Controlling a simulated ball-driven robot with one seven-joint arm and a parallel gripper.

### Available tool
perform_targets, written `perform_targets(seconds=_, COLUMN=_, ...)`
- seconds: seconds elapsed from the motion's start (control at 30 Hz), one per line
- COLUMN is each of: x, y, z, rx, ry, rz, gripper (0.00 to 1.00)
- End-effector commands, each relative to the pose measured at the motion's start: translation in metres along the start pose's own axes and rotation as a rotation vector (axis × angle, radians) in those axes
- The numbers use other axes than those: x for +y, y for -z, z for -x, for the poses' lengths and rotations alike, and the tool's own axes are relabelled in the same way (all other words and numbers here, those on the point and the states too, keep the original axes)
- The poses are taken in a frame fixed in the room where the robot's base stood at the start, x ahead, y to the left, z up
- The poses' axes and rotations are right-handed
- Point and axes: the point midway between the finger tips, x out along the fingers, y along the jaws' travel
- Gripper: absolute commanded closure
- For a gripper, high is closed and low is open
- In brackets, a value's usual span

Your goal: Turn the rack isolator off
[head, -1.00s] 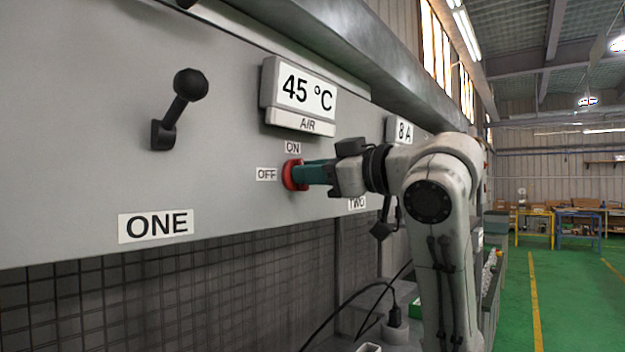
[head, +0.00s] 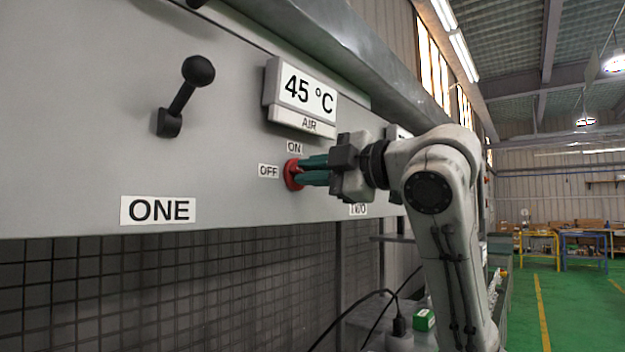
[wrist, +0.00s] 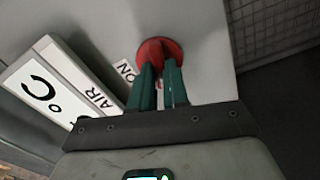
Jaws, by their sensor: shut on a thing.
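The rack isolator is a red rotary knob (head: 291,174) on the grey panel, with an ON label (head: 294,147) above it and an OFF label (head: 269,171) to its left. My gripper (head: 302,173) reaches in from the right, its two teal fingers shut on the knob. In the wrist view the knob (wrist: 159,53) shows as a round red base at the fingertips (wrist: 158,72). The fingers hide the knob's grip, so I cannot tell which label it points to.
An AIR display (head: 303,97) reading 45 °C juts out above the knob. A black lever (head: 184,95) stands above the ONE label (head: 158,210) at left. Dark mesh (head: 150,290) lies below the panel. Green floor (head: 525,310) is open at right.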

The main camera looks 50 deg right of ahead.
Motion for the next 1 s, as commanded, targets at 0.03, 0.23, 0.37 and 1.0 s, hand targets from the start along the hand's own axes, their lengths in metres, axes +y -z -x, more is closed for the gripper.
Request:
perform_targets(seconds=0.03, x=-0.0025, y=-0.0002, z=0.0001, rx=0.0, ry=0.002, rz=0.037, gripper=1.0)
perform_targets(seconds=0.23, x=-0.0028, y=0.0001, z=0.0001, rx=0.001, ry=0.001, rz=0.167, gripper=1.0)
perform_targets(seconds=0.37, x=-0.003, y=-0.0001, z=0.0001, rx=0.0, ry=0.002, rz=0.225, gripper=1.0)
perform_targets(seconds=1.0, x=-0.0035, y=0.0003, z=-0.0003, rx=0.001, ry=0.004, rz=0.294, gripper=1.0)
